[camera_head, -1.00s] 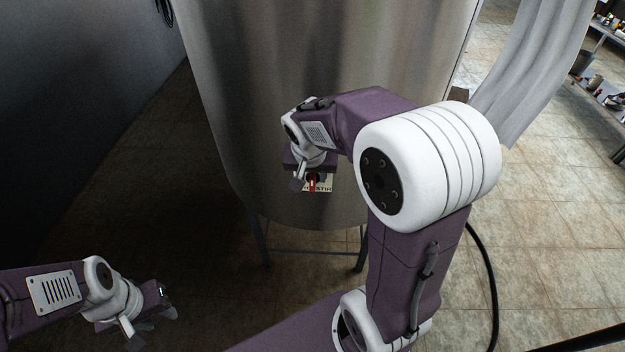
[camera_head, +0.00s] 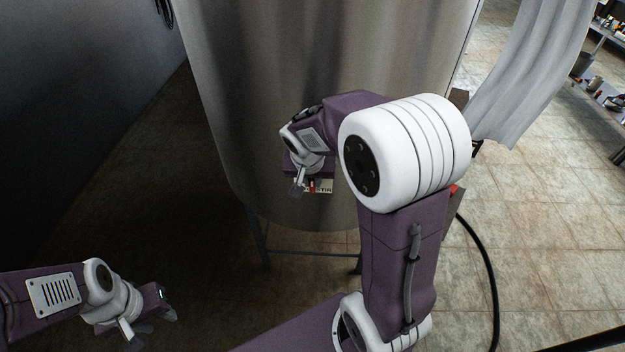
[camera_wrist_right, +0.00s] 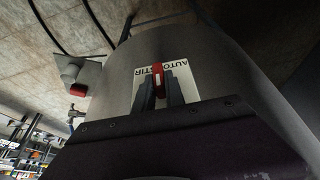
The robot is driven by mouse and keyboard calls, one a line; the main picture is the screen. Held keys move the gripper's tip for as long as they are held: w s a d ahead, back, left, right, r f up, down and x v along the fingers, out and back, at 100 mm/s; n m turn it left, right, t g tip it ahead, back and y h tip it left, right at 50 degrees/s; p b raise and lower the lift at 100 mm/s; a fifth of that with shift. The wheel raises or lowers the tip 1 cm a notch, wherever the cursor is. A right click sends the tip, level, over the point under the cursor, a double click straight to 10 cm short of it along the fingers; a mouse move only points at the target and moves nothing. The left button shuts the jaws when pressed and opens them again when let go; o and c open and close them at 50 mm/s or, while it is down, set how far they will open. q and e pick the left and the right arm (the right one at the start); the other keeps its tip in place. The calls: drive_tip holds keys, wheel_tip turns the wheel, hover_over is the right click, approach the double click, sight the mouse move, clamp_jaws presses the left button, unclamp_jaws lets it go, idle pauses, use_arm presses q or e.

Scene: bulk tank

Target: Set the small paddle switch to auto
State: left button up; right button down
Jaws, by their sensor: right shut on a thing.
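The small red paddle switch (camera_wrist_right: 157,79) sits on a pale plate (camera_wrist_right: 176,68) lettered AUTO and STIR on the steel tank. In the right wrist view my right gripper (camera_wrist_right: 161,88) has its two dark fingers closed about the red paddle. In the head view the right gripper (camera_head: 304,187) is at the tank's lower front. It covers part of the plate (camera_head: 325,187), and a bit of the red paddle (camera_head: 312,186) shows beside it. My left gripper (camera_head: 158,312) is low at the left, away from the tank; its jaw opening is unclear.
The large steel tank (camera_head: 240,90) stands on legs in front of me. A second box with a red part (camera_head: 454,190) shows behind my right arm. A black hose (camera_head: 489,260) lies on the tiled floor at the right. A grey curtain (camera_head: 530,70) hangs beyond.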

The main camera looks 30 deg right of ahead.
drive_tip(key=shift+w+a+f+g+h+b, duration=0.1)
drive_tip(key=shift+a+g+h+b, duration=0.1)
drive_tip(key=shift+h+b, duration=0.15)
drive_tip(key=shift+w+a+f+g+h+b, duration=0.1)
drive_tip(key=shift+g+h+b, duration=0.15)
drive_tip(key=shift+h, duration=0.1)
drive_tip(key=shift+w+a+f+n+g+h+b, duration=0.3)
drive_tip(key=shift+n+g+h, duration=0.6)
drive_tip(key=shift+h, duration=1.4)
drive_tip(key=shift+s+a+f+n+g+h+b, duration=0.1)
drive_tip(key=shift+f+n+g+h+b, duration=0.35)
drive_tip(key=shift+g+h, duration=1.25)
drive_tip(key=shift+w+a+f+n+g+h+b, duration=0.25)
drive_tip(key=shift+n+h, duration=0.6)
drive_tip(key=shift+h, duration=2.05)
drive_tip(key=shift+r, duration=0.1)
drive_tip(key=c, duration=1.4)
unclamp_jaws()
